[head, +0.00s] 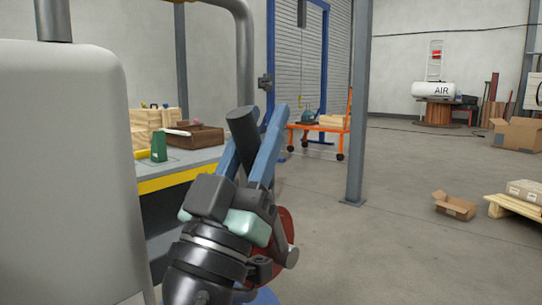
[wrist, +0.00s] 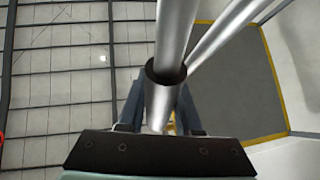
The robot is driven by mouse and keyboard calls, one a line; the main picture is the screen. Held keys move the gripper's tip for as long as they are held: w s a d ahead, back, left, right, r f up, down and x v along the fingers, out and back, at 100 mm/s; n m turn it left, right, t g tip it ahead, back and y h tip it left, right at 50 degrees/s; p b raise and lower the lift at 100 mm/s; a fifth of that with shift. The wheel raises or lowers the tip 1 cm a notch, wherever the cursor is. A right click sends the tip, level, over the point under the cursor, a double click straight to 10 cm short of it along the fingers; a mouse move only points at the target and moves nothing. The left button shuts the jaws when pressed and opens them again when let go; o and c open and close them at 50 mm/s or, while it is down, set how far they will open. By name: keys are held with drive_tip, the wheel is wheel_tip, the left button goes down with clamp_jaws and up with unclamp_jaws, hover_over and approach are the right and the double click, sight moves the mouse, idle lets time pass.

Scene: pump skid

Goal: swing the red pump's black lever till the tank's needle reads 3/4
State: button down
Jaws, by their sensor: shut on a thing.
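My gripper (head: 262,114) reaches up and away from me in the head view, its two blue fingers closed on the black lever (head: 241,128). The lever's dark end stands tilted between the fingers. In the wrist view a bright metal rod with a dark collar (wrist: 166,73) runs between the fingers. The red pump (head: 284,228) shows only as a red rounded part behind my gripper; most of it is hidden. A large pale grey tank-like body (head: 62,170) fills the left of the head view. No gauge face or needle shows in either view.
A workbench (head: 180,178) with a yellow edge carries a green thing (head: 159,146) and a brown tray (head: 204,138). A grey post (head: 358,110) stands right of my gripper. An orange cart (head: 330,126) is farther back. Open floor lies right, with a cardboard box (head: 455,206).

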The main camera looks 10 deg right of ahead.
drive_tip(key=shift+s+a+f+b, duration=0.1)
drive_tip(key=shift+s+a+b, duration=0.1)
drive_tip(key=shift+b, duration=0.2)
drive_tip(key=c, duration=0.6)
unclamp_jaws()
drive_tip(key=b+v, duration=0.2)
drive_tip(key=v, duration=1.1)
drive_tip(key=shift+w+d+f, duration=0.1)
drive_tip(key=shift+w, duration=0.05)
